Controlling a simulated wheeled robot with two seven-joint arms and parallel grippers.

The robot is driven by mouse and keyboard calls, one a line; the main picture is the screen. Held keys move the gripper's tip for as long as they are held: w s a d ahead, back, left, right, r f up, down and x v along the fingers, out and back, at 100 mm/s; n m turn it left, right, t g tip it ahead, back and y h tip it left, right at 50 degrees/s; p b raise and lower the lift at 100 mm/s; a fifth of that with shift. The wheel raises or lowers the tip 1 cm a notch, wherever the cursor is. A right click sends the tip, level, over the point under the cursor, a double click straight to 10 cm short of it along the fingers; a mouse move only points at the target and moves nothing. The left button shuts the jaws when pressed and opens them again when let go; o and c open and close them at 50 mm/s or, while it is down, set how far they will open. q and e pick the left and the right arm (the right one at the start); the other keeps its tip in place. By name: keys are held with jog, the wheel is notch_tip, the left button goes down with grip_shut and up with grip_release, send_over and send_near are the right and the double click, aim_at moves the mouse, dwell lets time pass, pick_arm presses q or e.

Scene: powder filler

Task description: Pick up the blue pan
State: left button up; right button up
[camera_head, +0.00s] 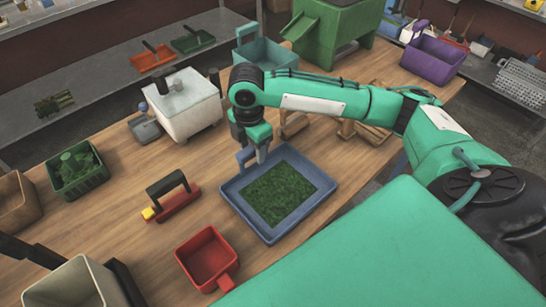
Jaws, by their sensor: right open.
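The blue pan (318,180) is a shallow tray on the wooden table with green granular material (278,194) spread over its floor. A blue handle (243,157) stands up at its far left edge. My right gripper (258,157) points down at that handle, with its fingers open around or just beside it. I cannot tell whether the fingers touch it. My left gripper is not in view.
A red scoop (208,259) and a red tool with a black handle (173,200) lie left of the pan. A white machine (188,105) and a teal bin (270,57) stand behind. Wooden stands (366,136) are behind my right arm. Bare table lies left of the pan.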

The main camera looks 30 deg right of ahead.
jog(key=shift+s+f, duration=0.15)
jog(key=shift+f, duration=1.8)
grip_shut()
jog(key=shift+r, duration=0.1)
notch_tip(320, 180, up, 27)
jog(key=p, duration=0.8)
jog(key=shift+p, duration=0.3)
